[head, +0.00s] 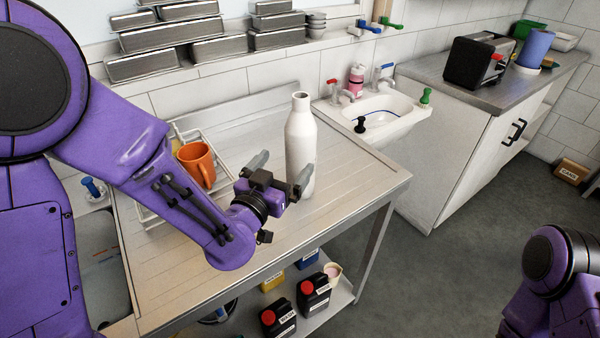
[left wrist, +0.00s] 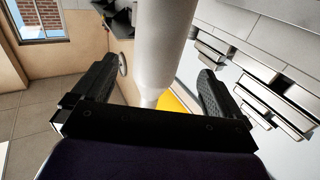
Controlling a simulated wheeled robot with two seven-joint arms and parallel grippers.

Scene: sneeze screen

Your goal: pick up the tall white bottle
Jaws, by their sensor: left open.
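The tall white bottle (head: 300,145) stands upright on the steel drainboard table (head: 235,225), near its right end. My left gripper (head: 280,172) is at the bottle's lower body, with one finger on its left and the other in front and to its right. The fingers are open. In the left wrist view the bottle (left wrist: 158,45) rises between the two spread fingers of the gripper (left wrist: 150,90), with a gap visible on each side. My right gripper is not in view; only part of my right arm shows at the lower right.
An orange mug (head: 197,163) sits in a dish rack (head: 150,215) left of the bottle. A white sink (head: 400,112) lies behind to the right, with a pink bottle (head: 356,80) beside its taps. Dark canisters (head: 313,293) stand on the lower shelf. The tabletop right of the bottle is clear.

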